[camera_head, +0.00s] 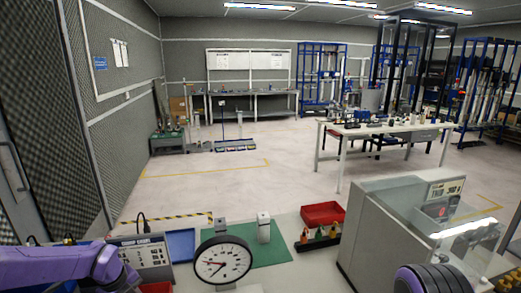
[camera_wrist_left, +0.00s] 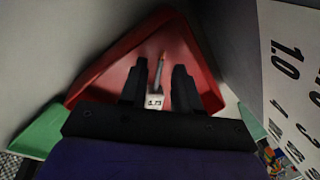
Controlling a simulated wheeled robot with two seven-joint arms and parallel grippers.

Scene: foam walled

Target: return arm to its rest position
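My left arm (camera_head: 60,266) is purple and comes in low at the left of the head view; its gripper is out of that view. In the left wrist view my left gripper (camera_wrist_left: 158,72) has two dark fingers spread apart with a gap between them. It points into a red tray (camera_wrist_left: 117,70). A thin orange-tipped stick (camera_wrist_left: 159,66) and a small white numbered block (camera_wrist_left: 155,101) show between the fingers, apparently not gripped. Part of my right arm (camera_head: 435,281) shows at the lower right of the head view; my right gripper is not seen.
A printed panel (camera_head: 145,255) and blue tray (camera_head: 181,246) are by my left arm. A red bin (camera_head: 322,213) and grey machine (camera_head: 385,235) stand at the right.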

